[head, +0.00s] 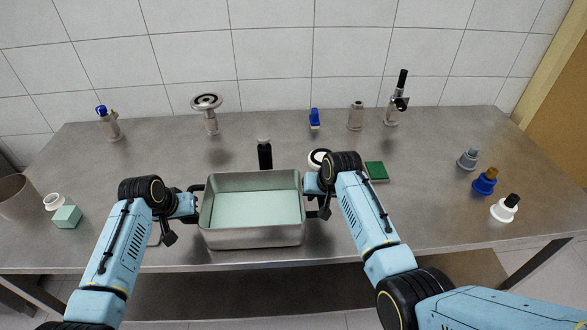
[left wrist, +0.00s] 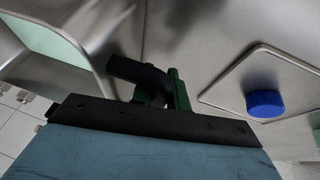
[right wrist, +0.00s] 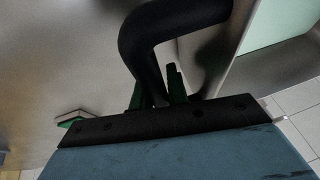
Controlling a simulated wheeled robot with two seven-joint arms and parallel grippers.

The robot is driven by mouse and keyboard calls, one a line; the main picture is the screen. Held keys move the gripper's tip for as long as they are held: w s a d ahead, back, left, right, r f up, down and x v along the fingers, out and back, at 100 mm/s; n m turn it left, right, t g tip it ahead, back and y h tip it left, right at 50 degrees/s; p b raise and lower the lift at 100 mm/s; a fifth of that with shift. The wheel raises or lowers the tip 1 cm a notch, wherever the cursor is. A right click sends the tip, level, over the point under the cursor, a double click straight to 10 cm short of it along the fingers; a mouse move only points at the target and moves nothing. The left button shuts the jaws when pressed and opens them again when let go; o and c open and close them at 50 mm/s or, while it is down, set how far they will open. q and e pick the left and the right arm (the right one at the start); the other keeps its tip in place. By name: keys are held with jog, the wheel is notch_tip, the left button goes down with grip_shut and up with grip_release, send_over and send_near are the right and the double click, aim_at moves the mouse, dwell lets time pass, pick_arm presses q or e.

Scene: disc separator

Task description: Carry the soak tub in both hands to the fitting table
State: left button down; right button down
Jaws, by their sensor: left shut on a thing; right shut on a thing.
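The soak tub (head: 252,238) is a rectangular metal tub with a pale green inside and a black handle at each end. It is at the front edge of the grey metal table (head: 420,215) in the head view; I cannot tell whether it rests on it. My left gripper (head: 195,203) is shut on the tub's left handle, which shows as a black bar in the left wrist view (left wrist: 138,72). My right gripper (head: 316,198) is shut on the right handle, seen as a curved black bar in the right wrist view (right wrist: 150,40). The tub looks level.
A pale green block (head: 67,217) lies at left. A blue cap (left wrist: 265,103) shows in the left wrist view.

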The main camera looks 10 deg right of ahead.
pick_arm(q)
jog(key=shift+f, duration=0.3)
pick_arm(e)
jog(key=shift+f, duration=0.2)
pick_arm(q)
jog(key=c, duration=1.4)
grip_release()
pick_arm(e)
jog(key=c, duration=1.4)
grip_release()
pick_arm(q)
jog(key=shift+o, duration=0.2)
pick_arm(e)
jog(key=shift+o, duration=0.2)
pick_arm(q)
jog(key=shift+r, duration=0.1)
jog(key=v, duration=1.2)
pick_arm(e)
jog(key=v, duration=1.2)
